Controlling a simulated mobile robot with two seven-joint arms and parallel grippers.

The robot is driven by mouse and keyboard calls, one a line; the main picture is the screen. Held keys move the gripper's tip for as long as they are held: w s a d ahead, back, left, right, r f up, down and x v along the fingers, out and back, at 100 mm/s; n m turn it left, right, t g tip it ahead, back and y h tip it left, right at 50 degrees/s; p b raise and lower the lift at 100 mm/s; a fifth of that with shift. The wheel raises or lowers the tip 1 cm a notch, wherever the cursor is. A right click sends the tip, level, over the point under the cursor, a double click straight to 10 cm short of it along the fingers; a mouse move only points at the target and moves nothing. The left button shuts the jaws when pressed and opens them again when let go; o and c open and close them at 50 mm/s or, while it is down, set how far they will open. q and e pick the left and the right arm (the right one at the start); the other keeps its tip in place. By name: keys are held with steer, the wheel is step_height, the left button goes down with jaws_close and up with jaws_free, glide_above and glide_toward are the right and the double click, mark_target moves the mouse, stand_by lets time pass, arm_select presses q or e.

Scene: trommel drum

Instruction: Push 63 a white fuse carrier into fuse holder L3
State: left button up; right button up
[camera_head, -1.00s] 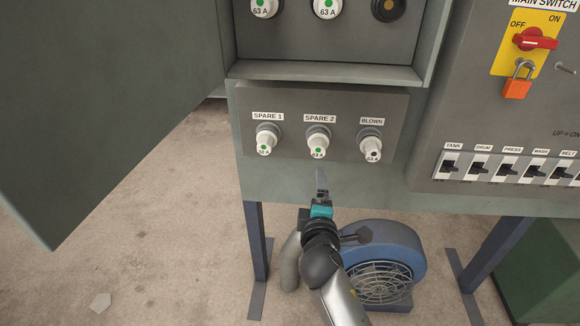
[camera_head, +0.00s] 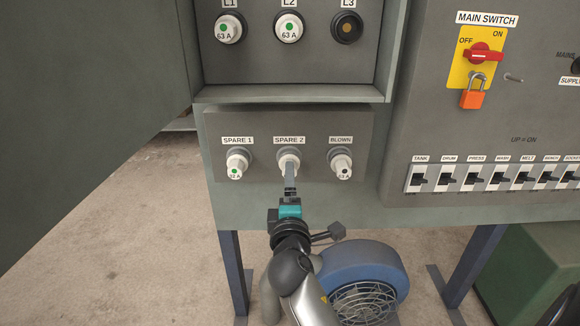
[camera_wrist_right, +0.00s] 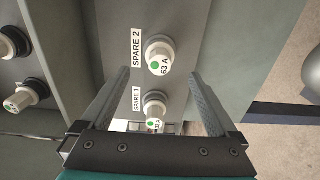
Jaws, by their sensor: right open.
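Fuse holder L3 (camera_head: 346,28) is an open dark socket at the right end of the upper row. A white fuse carrier marked 63 A with a green dot (camera_wrist_right: 160,57) sits in the SPARE 2 holder on the lower panel. In the head view, this carrier (camera_head: 288,158) is partly hidden by my right gripper (camera_head: 290,178). In the right wrist view, my right gripper (camera_wrist_right: 158,75) is open, with its fingers spread to either side of the carrier's line. I cannot tell whether they touch it. My left gripper is out of view.
SPARE 1 (camera_head: 237,164) holds a white carrier marked 32 A; BLOWN (camera_head: 341,165) holds another. L1 (camera_head: 229,29) and L2 (camera_head: 289,28) hold white 63 A carriers. A ledge (camera_head: 290,94) juts out below the upper row. An open door (camera_head: 90,90) stands at left.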

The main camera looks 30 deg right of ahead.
mark_target(289, 156)
steer(key=x, duration=0.6)
steer(key=shift+w+d, duration=0.15)
steer(key=shift+w, duration=0.15)
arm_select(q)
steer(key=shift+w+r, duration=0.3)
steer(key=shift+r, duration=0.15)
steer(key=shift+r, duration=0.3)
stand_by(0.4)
arm_select(e)
jaws_close()
stand_by(0.7)
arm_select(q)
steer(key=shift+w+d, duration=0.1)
